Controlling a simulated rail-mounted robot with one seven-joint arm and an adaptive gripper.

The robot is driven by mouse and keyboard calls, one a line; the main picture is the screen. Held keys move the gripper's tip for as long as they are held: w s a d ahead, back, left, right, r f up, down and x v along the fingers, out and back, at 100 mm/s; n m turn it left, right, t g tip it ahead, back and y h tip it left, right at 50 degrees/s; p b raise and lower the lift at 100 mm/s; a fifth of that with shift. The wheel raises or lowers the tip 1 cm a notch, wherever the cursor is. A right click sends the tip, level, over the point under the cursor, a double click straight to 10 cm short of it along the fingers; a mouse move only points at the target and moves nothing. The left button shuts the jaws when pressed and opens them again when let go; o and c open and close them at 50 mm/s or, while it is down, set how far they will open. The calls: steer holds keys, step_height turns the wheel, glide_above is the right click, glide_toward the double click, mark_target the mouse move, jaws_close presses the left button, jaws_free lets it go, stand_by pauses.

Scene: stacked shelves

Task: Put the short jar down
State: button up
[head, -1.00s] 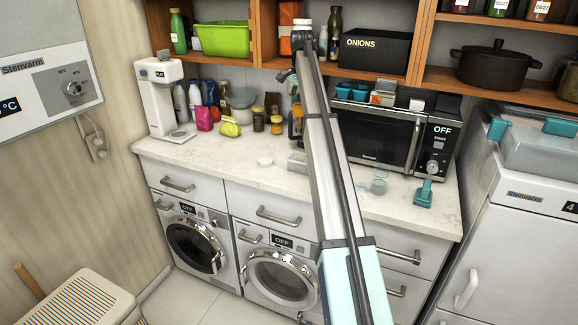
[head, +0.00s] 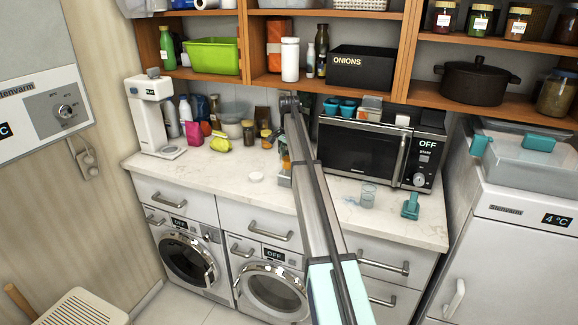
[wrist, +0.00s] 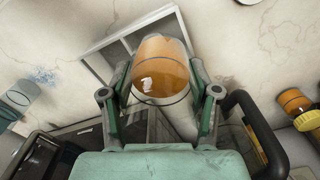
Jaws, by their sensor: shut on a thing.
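A short clear jar with orange contents (wrist: 160,72) is between the fingers of my gripper (wrist: 160,82) in the wrist view. The fingers press on its two sides, so my gripper is shut on it. In the head view, a sliver of the orange jar (head: 286,160) shows left of my arm, low over the white counter (head: 235,185). My arm hides most of the jar and gripper there. I cannot tell whether the jar's base touches anything.
A grey open-topped holder (head: 284,180) is close by the jar. The microwave (head: 362,150) is behind on the right. Several jars (head: 249,132) stand behind left.

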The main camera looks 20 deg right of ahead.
mark_target(289, 169)
step_height(289, 169, down, 4)
steer(key=shift+f+p, duration=0.1)
steer(key=shift+p, duration=0.45)
steer(key=shift+s+f, duration=0.15)
steer(key=shift+f, duration=0.35)
steer(key=o, duration=1.2)
steer(key=shift+a+f, duration=0.1)
steer(key=shift+o, duration=1.1)
steer(key=shift+f, duration=0.1)
steer(key=shift+r, duration=0.2)
step_height(289, 169, up, 13)
steer(key=b, duration=0.3)
steer(key=shift+r, duration=0.1)
